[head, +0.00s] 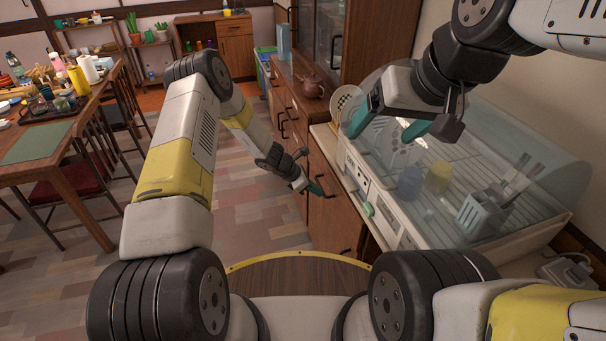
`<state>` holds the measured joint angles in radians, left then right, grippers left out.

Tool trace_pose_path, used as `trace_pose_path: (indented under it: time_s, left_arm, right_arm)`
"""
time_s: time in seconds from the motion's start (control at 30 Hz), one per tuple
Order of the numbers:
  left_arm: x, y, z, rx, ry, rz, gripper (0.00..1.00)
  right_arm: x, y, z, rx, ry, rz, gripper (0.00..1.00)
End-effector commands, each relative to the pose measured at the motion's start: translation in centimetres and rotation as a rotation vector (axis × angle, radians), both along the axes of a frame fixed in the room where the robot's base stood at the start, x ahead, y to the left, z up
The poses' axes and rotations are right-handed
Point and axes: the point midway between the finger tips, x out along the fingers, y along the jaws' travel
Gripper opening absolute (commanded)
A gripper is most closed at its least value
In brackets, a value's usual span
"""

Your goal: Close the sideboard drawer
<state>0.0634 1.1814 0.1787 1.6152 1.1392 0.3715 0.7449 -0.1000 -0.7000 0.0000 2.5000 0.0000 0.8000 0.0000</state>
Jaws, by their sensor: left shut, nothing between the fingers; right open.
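The wooden sideboard (296,92) runs along the right wall, with drawer and door fronts and dark handles facing left. A front panel (326,222) with a dark handle lies below the dish dryer. I cannot tell from this angle which drawer stands out or how far. My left gripper (315,189) is shut and empty, with its teal tips at the front panel; I cannot tell if they touch it. My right gripper (389,127) is open and empty, above the front of the dish dryer, its teal fingers apart.
The dish dryer (384,216) with a clear lid holds plates, cups and a cutlery holder on the counter. A dining table (88,178) with chairs is at the left. The tiled floor (256,212) between is clear.

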Motion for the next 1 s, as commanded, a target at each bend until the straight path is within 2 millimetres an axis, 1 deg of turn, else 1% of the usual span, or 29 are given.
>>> trace_pose_path:
  time_s: [0.07,0.2,0.67,0.77,0.87,0.97,1.0]
  left_arm:
    - [0.2,-0.6,0.0,0.000,-0.001,-0.001,0.00]
    - [0.3,-1.0,0.0,0.000,0.000,0.000,0.00]
    - [0.4,-1.2,0.1,-0.003,-0.001,0.000,0.00]
    - [0.4,-0.6,0.2,-0.002,-0.001,0.000,0.00]
    - [0.4,0.6,0.5,-0.001,-0.001,0.001,0.00]
    - [0.2,2.3,0.9,0.001,0.000,-0.001,0.00]
    - [0.1,2.9,1.9,0.001,-0.004,-0.002,0.00]
  right_arm:
    - [0.0,0.0,0.0,0.000,0.000,0.000,0.81]
    - [0.0,0.0,0.0,0.000,0.000,0.000,0.81]
    - [0.0,0.0,0.0,0.000,0.000,0.000,0.81]
    - [0.0,0.0,0.0,0.000,0.000,0.000,0.81]
    - [0.0,0.0,0.0,0.000,0.000,0.000,0.81]
    - [0.0,0.0,0.0,0.000,0.000,0.000,0.81]
    - [0.0,0.0,0.0,0.000,0.000,0.000,0.81]
